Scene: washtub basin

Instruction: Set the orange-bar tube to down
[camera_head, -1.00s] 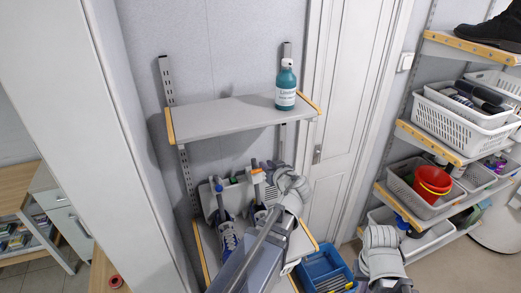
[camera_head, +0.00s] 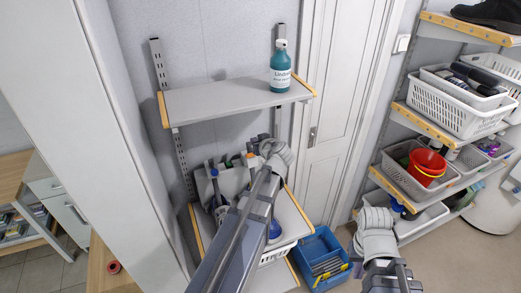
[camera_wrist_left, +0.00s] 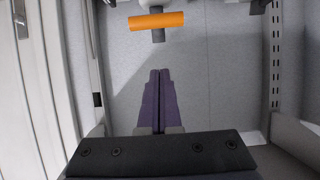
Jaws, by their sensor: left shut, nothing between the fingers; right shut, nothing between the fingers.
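The orange bar (camera_wrist_left: 157,20) shows at the top of the left wrist view. It lies nearly level across a short dark grey stem, against a grey wall. In the head view the orange bar (camera_head: 250,156) is a small patch above the lower shelf, beside my left arm, which hides much of what is below it. My left gripper (camera_wrist_left: 160,72) has its purple fingers together and empty. The fingertips are below the bar in the picture, apart from it. In the head view my own arm hides this gripper. My right arm shows at lower right, but its gripper is not visible.
A blue-topped tube (camera_head: 213,175) stands left of the orange bar. A teal bottle (camera_head: 281,68) stands on the upper shelf (camera_head: 215,101). A blue crate (camera_head: 318,245) sits low on the right. Side shelves hold white baskets (camera_head: 440,108) and a red bucket (camera_head: 427,168).

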